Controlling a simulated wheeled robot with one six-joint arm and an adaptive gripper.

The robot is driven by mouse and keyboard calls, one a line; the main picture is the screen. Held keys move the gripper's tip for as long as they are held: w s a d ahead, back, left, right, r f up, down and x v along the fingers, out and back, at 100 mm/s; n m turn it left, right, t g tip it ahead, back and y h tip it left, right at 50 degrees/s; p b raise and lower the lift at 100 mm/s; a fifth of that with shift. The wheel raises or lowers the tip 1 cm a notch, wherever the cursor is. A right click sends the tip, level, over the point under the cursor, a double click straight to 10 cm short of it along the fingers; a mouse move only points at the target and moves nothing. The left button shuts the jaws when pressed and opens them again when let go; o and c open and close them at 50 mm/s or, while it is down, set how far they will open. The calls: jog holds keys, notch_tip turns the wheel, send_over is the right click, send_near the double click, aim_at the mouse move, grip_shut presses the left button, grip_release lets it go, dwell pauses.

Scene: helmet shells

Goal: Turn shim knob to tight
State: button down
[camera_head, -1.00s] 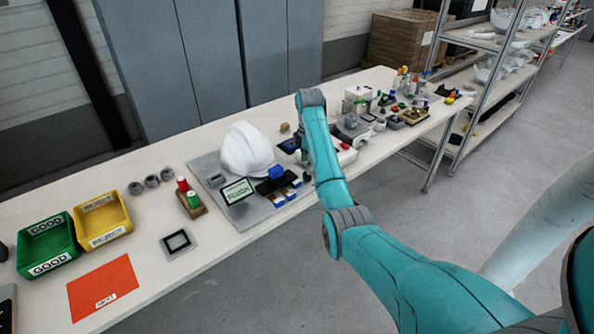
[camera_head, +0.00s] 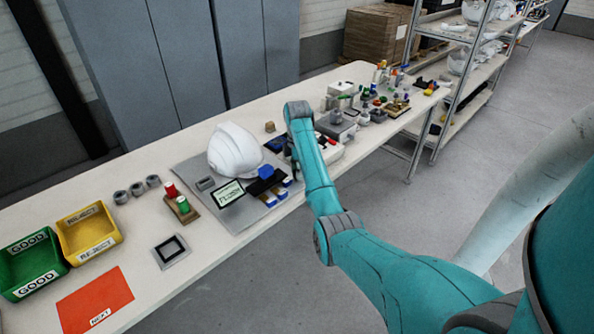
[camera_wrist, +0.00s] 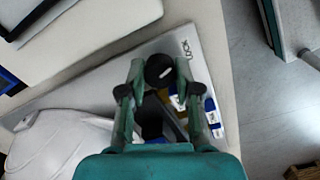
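A round black knob (camera_wrist: 159,71) with a short white mark sits on the grey plate near its printed label, which seems to read LOCK, in the wrist view. My gripper (camera_wrist: 160,66) is open, with one fingertip on each side of the knob and a small gap on both sides. I cannot tell how far the fingertips are above the plate. The white helmet shell (camera_head: 235,150) lies on the grey plate (camera_head: 240,215) in the head view; it also shows at lower left in the wrist view (camera_wrist: 62,145). The knob cannot be made out in the head view.
Blue-and-white blocks (camera_wrist: 207,112) sit close to the right finger. Green (camera_head: 35,262) and yellow (camera_head: 90,232) bins and an orange mat (camera_head: 95,300) are at left. Parts and fixtures crowd the table's right end.

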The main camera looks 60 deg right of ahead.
jog(key=shift+m, duration=2.2)
jog(key=c, duration=0.8)
grip_release()
